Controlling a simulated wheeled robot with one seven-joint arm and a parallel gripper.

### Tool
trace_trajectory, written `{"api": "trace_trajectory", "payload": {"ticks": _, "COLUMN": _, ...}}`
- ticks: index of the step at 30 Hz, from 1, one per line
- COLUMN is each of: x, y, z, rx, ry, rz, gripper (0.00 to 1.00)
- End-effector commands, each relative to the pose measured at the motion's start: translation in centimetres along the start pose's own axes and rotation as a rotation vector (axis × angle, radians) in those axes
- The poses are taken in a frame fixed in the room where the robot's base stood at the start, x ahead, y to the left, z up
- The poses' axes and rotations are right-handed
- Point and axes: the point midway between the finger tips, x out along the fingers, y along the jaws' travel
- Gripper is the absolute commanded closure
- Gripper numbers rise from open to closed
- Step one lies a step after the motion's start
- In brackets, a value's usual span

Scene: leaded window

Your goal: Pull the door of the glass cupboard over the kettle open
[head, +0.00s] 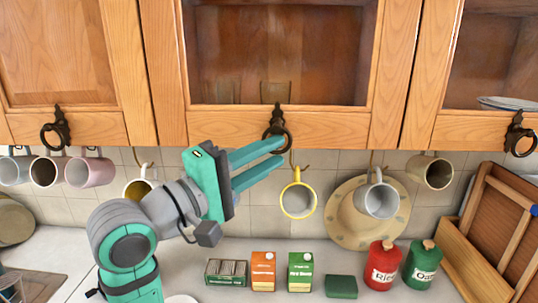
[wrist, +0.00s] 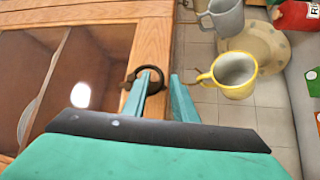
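The middle cupboard door (head: 180,80) has a light wood frame around a glass pane (head: 330,50) and looks shut. Its dark ring handle (head: 277,128) hangs at the middle of the bottom rail and also shows in the wrist view (wrist: 158,70). My gripper (head: 283,152) is open, its two green fingers pointing right, with the tips at the ring. In the wrist view, one finger of my gripper (wrist: 160,88) overlaps the ring and the other is apart from it. Whether that finger passes through the ring I cannot tell. No kettle is in view.
Neighbouring cupboards have ring handles at left (head: 56,128) and right (head: 519,134). Mugs hang below, including a yellow-rimmed mug (head: 298,198) close to the fingers and a grey mug (head: 377,198). Boxes (head: 263,271) and a red jar (head: 381,267) stand on the counter.

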Motion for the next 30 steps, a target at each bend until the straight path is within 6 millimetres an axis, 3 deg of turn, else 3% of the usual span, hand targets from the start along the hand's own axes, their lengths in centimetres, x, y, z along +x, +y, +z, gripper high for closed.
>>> {"api": "trace_trajectory", "payload": {"ticks": 1, "x": 0.00, "y": 0.00, "z": 0.00, "rx": 0.000, "ry": 0.000, "rz": 0.000, "gripper": 0.79}}
{"api": "trace_trajectory", "payload": {"ticks": 4, "x": -0.01, "y": 0.00, "z": -0.01, "rx": 0.000, "ry": 0.000, "rz": 0.000, "gripper": 1.00}}
{"api": "trace_trajectory", "payload": {"ticks": 30, "x": -0.04, "y": -0.04, "z": -0.04, "rx": 0.000, "ry": 0.001, "rz": -0.001, "gripper": 1.00}}
